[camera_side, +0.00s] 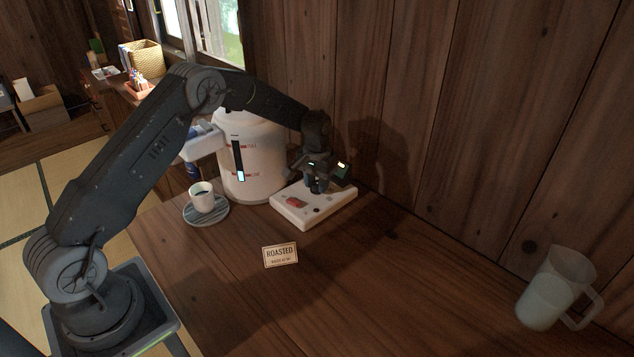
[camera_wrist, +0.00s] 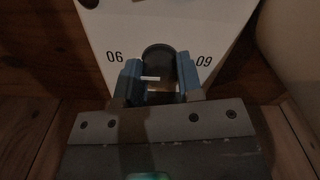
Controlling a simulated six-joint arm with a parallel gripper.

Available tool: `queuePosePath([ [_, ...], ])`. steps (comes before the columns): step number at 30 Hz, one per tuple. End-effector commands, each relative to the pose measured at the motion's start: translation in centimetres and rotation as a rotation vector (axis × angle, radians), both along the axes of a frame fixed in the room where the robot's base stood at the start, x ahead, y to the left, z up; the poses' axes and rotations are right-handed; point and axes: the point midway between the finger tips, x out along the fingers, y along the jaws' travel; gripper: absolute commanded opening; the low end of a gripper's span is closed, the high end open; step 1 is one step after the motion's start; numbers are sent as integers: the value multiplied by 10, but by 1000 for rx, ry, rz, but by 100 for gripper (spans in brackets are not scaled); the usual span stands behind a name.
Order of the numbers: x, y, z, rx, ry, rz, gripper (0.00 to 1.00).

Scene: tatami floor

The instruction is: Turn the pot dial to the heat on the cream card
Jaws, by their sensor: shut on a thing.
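The pot (camera_side: 252,160) is a white rounded urn with a dark level gauge, against the wooden wall. A white control panel (camera_side: 306,216) lies in front of it on the table, with a red switch (camera_side: 296,202). My gripper (camera_side: 316,184) is over the far part of the panel. In the wrist view my gripper (camera_wrist: 160,84) has its blue fingers shut on the dark round dial (camera_wrist: 158,54), between the marks 06 and 09. A white line shows between the fingers. The cream card (camera_side: 280,255) stands on the table and reads ROASTED; its smaller line is too small to read.
A white cup (camera_side: 203,198) of dark liquid stands on a grey saucer (camera_side: 206,216) under the pot's spout. A translucent pitcher (camera_side: 552,292) stands at the right. The table between card and pitcher is clear. The wooden wall is close behind the panel.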

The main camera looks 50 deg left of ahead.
Motion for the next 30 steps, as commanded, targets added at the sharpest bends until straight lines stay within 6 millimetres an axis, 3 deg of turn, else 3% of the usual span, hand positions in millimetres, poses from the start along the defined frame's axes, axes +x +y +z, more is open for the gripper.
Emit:
queuePosePath([
  [11, 0, 0, 1, 1, -2, -8, 10],
  [12, 0, 0, 1, 1, -2, -8, 35],
  [19, 0, 0, 1, 0, -1, -7, 57],
  [30, 1, 0, 7, 1, -3, -6, 59],
])
